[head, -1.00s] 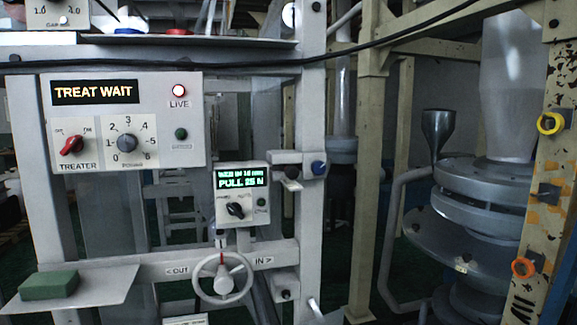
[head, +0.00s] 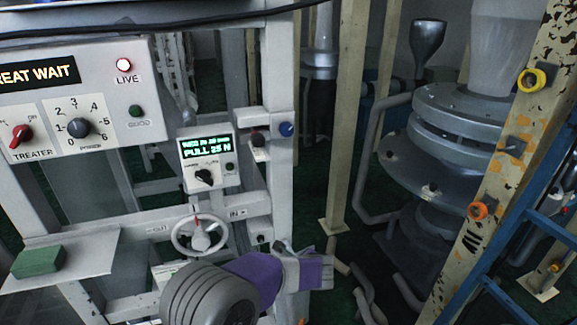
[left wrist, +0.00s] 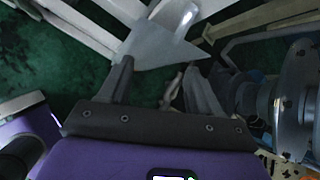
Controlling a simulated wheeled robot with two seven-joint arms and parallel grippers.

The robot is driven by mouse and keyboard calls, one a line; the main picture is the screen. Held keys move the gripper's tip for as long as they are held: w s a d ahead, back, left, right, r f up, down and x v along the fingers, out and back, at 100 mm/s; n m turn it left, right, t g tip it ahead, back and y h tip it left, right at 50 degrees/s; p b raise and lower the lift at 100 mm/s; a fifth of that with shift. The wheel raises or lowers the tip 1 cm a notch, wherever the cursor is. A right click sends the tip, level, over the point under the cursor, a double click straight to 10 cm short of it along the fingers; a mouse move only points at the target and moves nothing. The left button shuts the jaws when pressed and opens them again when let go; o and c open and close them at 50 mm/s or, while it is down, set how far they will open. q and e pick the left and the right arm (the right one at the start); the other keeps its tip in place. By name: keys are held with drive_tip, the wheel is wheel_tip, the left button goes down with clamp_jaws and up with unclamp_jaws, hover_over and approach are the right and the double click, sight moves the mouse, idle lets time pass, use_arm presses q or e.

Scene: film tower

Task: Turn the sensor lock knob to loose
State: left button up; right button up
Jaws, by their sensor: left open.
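No label names the sensor lock knob, so I cannot tell which knob it is. A small dark knob (head: 258,139) and a blue knob (head: 286,129) sit on a bracket on the pale post, right of the display box. Another dark knob (head: 264,239) is lower, beside the handwheel. My left arm, grey and purple, enters the head view from the bottom, its purple end (head: 316,272) below and right of the handwheel. In the left wrist view my left gripper (left wrist: 162,88) has its dark fingers apart with nothing between them. My right gripper is not in view.
A display box (head: 207,160) reads "PULL 25 N" and has a black pointer knob (head: 204,178). Below it is a white handwheel (head: 199,236). A panel with a red treater knob (head: 21,135) is at left. A green block (head: 39,261) lies on a shelf. Flanged pipework (head: 450,125) is at right.

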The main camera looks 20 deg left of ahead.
use_arm(q)
drive_tip(key=w+r+m+t+y+p, duration=0.1)
drive_tip(key=w+r+t+y, duration=0.1)
drive_tip(key=r, duration=0.9)
drive_tip(key=w+r+m+t+y+p, duration=0.1)
drive_tip(key=w+r+m+t+p, duration=0.1)
drive_tip(key=r, duration=0.8)
drive_tip(key=t+y+p, duration=0.2)
drive_tip(key=t+y, duration=0.1)
approach(288, 130)
drive_tip(key=x, duration=0.3)
drive_tip(key=p+x, duration=0.1)
drive_tip(key=x, duration=0.5)
drive_tip(key=shift+w+a, duration=0.1)
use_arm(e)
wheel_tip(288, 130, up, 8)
